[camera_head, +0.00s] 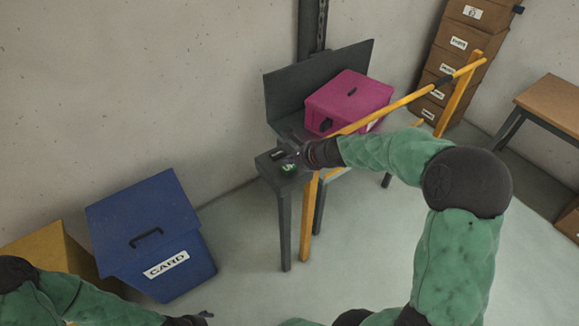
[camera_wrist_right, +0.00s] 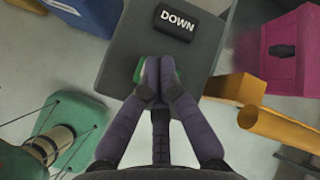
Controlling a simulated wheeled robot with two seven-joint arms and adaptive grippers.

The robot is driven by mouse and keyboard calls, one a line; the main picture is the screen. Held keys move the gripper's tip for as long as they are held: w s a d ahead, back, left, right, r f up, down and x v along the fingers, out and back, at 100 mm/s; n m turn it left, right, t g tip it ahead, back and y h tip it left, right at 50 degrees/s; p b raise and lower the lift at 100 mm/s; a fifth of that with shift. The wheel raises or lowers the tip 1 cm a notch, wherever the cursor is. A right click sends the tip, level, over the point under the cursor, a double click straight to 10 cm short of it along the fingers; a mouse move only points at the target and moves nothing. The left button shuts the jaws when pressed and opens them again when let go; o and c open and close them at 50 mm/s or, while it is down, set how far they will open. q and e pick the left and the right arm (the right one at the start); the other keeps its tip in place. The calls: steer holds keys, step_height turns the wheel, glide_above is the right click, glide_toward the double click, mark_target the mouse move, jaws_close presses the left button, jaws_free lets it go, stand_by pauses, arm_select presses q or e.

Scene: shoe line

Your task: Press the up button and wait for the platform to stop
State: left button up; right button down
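The grey control stand (camera_head: 285,225) has a green button (camera_head: 287,168) on top, mostly under my right gripper (camera_head: 290,157). In the right wrist view my right gripper (camera_wrist_right: 158,72) has its fingers together and empty, with the tips over the green button (camera_wrist_right: 138,70). I cannot tell whether they press it. A black DOWN button (camera_wrist_right: 176,20) is beyond the fingertips. The dark lift platform (camera_head: 285,122) has an upright back plate and carries a magenta box (camera_head: 350,95). My left gripper (camera_head: 195,319) shows only partly at the bottom edge.
A blue CARD bin (camera_head: 150,230) and a yellow bin (camera_head: 50,245) stand at left. Stacked brown boxes (camera_head: 465,40) and a wooden table (camera_head: 550,105) are at right. The floor in front is clear.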

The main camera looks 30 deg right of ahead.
steer(key=shift+f+b, duration=0.3)
steer(key=shift+f, duration=0.05)
